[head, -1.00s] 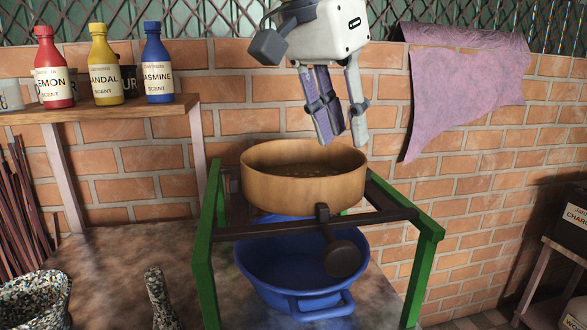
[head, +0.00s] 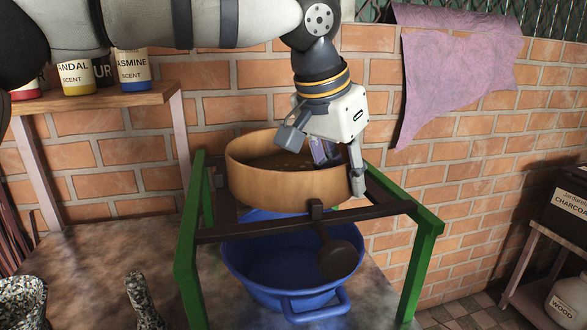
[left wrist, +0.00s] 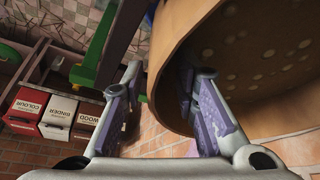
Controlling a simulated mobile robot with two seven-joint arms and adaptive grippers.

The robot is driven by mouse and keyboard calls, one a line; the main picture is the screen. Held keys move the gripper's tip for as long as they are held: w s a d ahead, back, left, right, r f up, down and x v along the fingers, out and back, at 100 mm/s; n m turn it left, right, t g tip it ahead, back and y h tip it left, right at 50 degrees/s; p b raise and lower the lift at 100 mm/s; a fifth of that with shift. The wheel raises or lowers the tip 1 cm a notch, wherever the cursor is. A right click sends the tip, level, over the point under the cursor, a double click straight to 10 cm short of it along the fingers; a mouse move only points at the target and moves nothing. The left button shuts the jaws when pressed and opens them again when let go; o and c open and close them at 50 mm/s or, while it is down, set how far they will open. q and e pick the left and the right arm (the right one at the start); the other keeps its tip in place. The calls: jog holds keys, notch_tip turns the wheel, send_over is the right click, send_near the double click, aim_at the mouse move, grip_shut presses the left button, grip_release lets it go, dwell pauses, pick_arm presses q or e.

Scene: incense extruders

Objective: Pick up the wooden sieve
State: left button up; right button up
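The wooden sieve (head: 285,180) is a round, light-brown drum resting on the dark rails of a green frame (head: 428,250). My left gripper (head: 343,177) is at the sieve's right rim, pointing down. One finger is inside the rim and the other is outside, beside the wall. In the left wrist view the sieve (left wrist: 255,50), with its perforated bottom, fills the right side. There the gripper's fingers (left wrist: 165,112) are apart, with the wall edge between them. My right gripper is not in view.
A blue basin (head: 270,262) stands under the frame. A dark round-ended piece (head: 337,258) hangs at the front rail. A shelf (head: 95,103) with scent bottles is at the left, and a mortar (head: 22,300) and pestle (head: 142,300) are at lower left. A brick wall is close behind.

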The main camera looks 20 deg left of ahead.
pick_arm(q)
jog(key=shift+r, duration=0.1)
grip_shut()
